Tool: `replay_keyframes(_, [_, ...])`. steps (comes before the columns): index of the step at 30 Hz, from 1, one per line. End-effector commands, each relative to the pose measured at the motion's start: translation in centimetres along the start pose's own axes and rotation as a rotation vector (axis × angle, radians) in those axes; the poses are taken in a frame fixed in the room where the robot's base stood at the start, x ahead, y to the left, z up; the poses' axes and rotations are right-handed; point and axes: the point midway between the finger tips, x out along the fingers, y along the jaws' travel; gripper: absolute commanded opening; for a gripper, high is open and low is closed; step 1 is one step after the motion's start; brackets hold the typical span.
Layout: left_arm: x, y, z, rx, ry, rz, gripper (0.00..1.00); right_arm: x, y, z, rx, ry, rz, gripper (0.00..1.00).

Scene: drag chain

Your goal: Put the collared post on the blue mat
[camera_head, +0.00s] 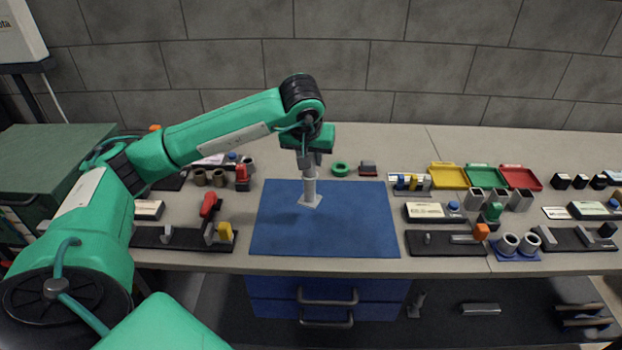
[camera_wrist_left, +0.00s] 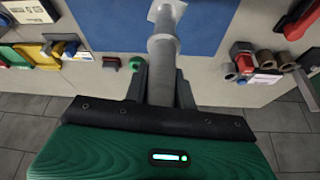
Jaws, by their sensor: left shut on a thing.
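The collared post (camera_head: 310,186) is a light grey upright rod with a collar and a square base plate. My left gripper (camera_head: 309,158) is shut on its upper part from above. The base plate appears over the blue mat (camera_head: 350,232), near its middle; whether it touches the mat or hovers just above is hard to tell. In the left wrist view the post (camera_wrist_left: 163,48) runs out from between the fingers of my left gripper (camera_wrist_left: 160,80), with the blue mat (camera_wrist_left: 205,25) behind its far end. My right gripper is not in view.
A green ring (camera_head: 340,169) and a grey-and-red block (camera_head: 368,168) lie behind the mat. Fixtures with a red part (camera_head: 209,205) and a yellow block (camera_head: 225,231) stand left. A dark fixture base (camera_head: 445,243) and coloured trays (camera_head: 449,176) stand right. The mat around the post is bare.

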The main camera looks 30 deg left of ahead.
Motion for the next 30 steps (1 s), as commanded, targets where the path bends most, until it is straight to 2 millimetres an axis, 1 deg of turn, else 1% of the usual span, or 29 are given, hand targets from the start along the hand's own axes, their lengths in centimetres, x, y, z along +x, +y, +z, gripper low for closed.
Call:
replay_keyframes(1, [0.9, 0.0, 0.4, 0.001, -0.003, -0.002, 0.0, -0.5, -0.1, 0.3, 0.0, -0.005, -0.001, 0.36])
replay_keyframes(4, [2.4, 0.0, 1.0, 0.001, -0.002, -0.001, 0.0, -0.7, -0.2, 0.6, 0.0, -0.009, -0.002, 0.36])
replay_keyframes(6, [3.0, 0.0, 1.3, 0.001, -0.001, 0.0, 0.0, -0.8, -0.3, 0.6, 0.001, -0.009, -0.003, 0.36])
replay_keyframes(11, [3.9, 0.0, 1.6, 0.0, -0.001, -0.001, 0.0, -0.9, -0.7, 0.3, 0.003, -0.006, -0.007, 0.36])
replay_keyframes(18, [6.8, 0.0, 2.8, 0.0, -0.002, -0.001, 0.0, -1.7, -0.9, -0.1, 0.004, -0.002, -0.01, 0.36])
replay_keyframes(26, [7.0, 0.0, 2.9, 0.0, 0.001, 0.001, 0.0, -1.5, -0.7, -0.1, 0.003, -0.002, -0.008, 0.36])
replay_keyframes(29, [7.4, 0.0, 3.0, 0.0, 0.001, 0.0, 0.0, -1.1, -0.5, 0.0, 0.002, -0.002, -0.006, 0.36])
replay_keyframes(30, [7.4, 0.0, 3.0, 0.0, 0.001, 0.0, 0.28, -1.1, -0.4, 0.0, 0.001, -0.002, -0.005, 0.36])
